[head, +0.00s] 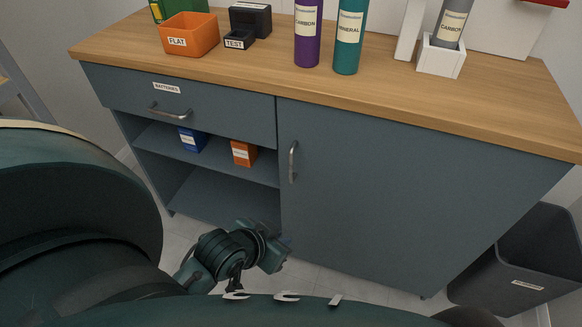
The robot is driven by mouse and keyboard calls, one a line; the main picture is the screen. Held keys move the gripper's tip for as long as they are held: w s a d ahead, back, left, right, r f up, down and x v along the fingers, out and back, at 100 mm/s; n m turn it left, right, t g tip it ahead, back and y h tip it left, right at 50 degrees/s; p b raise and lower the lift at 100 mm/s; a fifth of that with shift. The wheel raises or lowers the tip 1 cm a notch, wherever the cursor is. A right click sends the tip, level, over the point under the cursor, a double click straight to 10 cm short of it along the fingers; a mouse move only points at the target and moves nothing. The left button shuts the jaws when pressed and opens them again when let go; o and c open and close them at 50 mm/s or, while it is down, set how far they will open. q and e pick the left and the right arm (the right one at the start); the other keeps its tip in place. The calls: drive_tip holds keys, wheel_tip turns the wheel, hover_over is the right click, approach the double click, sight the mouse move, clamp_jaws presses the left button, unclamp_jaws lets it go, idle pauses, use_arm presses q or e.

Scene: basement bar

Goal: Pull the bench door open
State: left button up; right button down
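The bench (350,90) is a dark blue-grey cabinet with a wooden top. Its door (400,190) is the large flat panel on the right, and it looks shut. A metal bar handle (293,161) stands upright near the door's left edge. My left gripper (286,246) is low in front of the bench, below the handle and apart from it in the picture. Its fingers are small and dark, so I cannot tell whether they are open. The handle looks free. My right gripper does not show.
A drawer (215,118) labelled BATTERIES is above open shelves holding a blue box (192,141) and an orange box (244,153). Bottles and bins stand on the top. A dark waste bin (530,262) stands at the bench's right end.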

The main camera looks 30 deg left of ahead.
sight(290, 161)
use_arm(q)
drive_tip(key=w+a+r+n+t+y, duration=0.15)
drive_tip(key=w+a+r+t, duration=0.3)
drive_tip(key=a+t, duration=0.45)
drive_tip(key=shift+t, duration=0.3)
drive_tip(key=w, duration=0.4)
drive_tip(key=w+b, duration=0.1)
drive_tip(key=w, duration=0.8)
drive_tip(key=shift+w+d+f+b, duration=0.25)
drive_tip(key=shift+d+f+b, duration=0.05)
drive_tip(key=shift+d+f, duration=0.1)
clamp_jaws()
